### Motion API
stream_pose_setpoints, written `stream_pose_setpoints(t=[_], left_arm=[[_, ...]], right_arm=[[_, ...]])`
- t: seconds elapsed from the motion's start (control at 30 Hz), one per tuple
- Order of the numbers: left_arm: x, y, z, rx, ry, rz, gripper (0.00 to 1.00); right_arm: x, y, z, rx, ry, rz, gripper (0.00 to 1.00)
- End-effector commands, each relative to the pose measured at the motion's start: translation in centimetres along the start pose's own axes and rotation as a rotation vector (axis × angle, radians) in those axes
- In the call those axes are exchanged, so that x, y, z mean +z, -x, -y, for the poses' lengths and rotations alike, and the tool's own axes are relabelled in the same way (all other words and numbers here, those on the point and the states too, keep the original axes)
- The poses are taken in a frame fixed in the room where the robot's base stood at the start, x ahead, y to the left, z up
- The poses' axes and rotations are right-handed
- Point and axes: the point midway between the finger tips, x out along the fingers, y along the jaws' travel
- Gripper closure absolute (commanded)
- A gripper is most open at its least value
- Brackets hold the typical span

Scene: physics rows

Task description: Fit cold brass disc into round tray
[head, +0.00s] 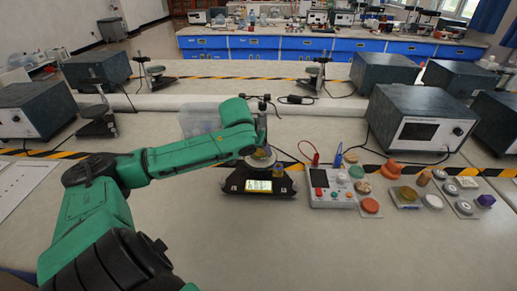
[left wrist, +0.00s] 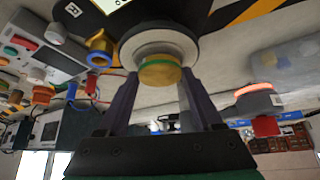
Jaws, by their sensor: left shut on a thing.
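My left gripper (head: 262,156) is over the dark scale (head: 232,187) in the middle of the table. In the left wrist view its two fingers (left wrist: 160,88) are shut on the brass disc (left wrist: 160,72). A pale round tray (left wrist: 160,38) on the scale shows just beyond the disc. The disc overlaps the tray in this view, and I cannot tell whether they touch. In the head view the gripper hides most of the tray and disc. My right gripper is not in view.
A yellow ring-shaped piece (head: 278,171) stands at the scale's right side. A large dark instrument (head: 420,118) stands behind these. The front table is clear.

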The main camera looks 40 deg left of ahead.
Motion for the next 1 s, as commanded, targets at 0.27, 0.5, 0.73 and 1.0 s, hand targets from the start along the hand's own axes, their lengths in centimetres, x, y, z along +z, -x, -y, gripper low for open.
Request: stream_pose_setpoints(t=[0.27, 0.5, 0.73, 1.0], left_arm=[[0.06, -0.18, 0.00, 0.000, 0.000, -0.003, 1.00], [0.21, -0.42, 0.00, 0.000, 0.000, -0.003, 1.00], [0.35, -0.65, 0.01, 0.000, 0.000, -0.003, 1.00], [0.46, -0.82, 0.01, 0.000, 0.000, -0.003, 0.02]], right_arm=[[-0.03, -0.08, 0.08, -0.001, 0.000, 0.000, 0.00], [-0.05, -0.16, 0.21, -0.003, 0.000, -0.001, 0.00], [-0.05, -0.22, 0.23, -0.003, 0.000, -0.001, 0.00], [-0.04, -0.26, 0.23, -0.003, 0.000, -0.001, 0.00]])
